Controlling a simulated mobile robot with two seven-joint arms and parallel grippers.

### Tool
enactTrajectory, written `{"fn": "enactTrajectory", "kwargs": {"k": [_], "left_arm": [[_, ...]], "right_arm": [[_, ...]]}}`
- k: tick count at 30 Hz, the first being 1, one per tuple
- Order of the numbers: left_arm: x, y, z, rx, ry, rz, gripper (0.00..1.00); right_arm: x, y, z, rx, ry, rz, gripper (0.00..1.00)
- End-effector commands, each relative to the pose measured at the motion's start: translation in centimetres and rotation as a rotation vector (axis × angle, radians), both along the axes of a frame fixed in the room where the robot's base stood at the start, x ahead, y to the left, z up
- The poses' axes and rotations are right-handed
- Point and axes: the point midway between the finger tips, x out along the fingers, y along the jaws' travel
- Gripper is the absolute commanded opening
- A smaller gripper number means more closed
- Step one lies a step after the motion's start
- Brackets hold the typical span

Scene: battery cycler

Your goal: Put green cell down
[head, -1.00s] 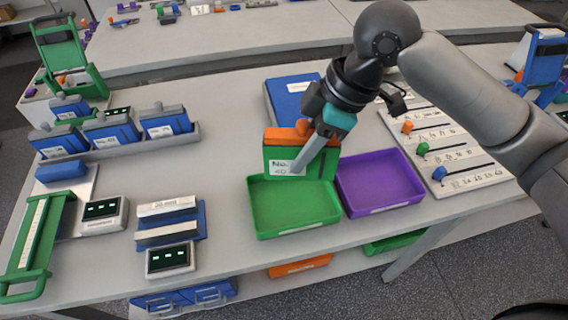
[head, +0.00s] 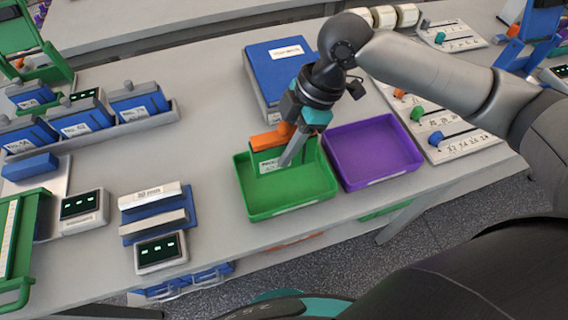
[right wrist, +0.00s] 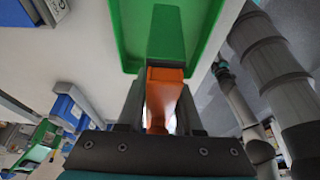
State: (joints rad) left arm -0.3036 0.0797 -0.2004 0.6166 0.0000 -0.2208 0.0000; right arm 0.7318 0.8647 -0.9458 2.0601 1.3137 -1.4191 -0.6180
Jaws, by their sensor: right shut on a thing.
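The green cell (head: 272,164), with an orange top (head: 268,140) and a white label, is upright at the back of the green tray (head: 290,209). My right gripper (head: 289,157) comes down from above and is shut on it. In the right wrist view the orange top (right wrist: 166,92) sits between the fingers, with the cell's darker green body (right wrist: 166,35) over the tray. I cannot tell whether the cell's bottom touches the tray floor. My left gripper is not in view.
A purple tray (head: 374,154) stands right beside the green tray. A blue box (head: 281,62) lies behind it. Slider boards (head: 440,128) are at the right. Blue cells (head: 82,119) stand in a rack at the left, with display units (head: 161,252) in front. The front of the green tray is empty.

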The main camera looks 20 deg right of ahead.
Motion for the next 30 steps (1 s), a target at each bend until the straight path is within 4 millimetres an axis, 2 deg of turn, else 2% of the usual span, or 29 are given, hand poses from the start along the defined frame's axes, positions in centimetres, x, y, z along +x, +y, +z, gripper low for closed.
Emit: {"fn": "enactTrajectory", "kwargs": {"k": [3,10,17,28,29,30], "left_arm": [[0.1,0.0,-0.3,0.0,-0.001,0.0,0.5],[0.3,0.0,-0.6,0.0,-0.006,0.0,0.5],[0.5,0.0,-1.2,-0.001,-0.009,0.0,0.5],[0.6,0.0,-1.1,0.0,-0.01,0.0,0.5],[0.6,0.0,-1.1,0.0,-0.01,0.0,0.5],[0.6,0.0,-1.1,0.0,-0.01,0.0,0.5]], "right_arm": [[0.1,0.1,-1.4,0.004,-0.003,0.0,0.0],[0.1,0.1,-2.8,0.004,-0.003,-0.001,0.0],[0.1,0.1,-5.9,0.003,-0.002,-0.001,0.0],[0.1,0.1,-6.2,0.004,-0.004,0.0,0.0],[0.0,0.0,-6.4,0.001,-0.001,0.0,0.36],[0.0,0.0,-6.4,0.001,-0.002,0.0,0.4]]}}
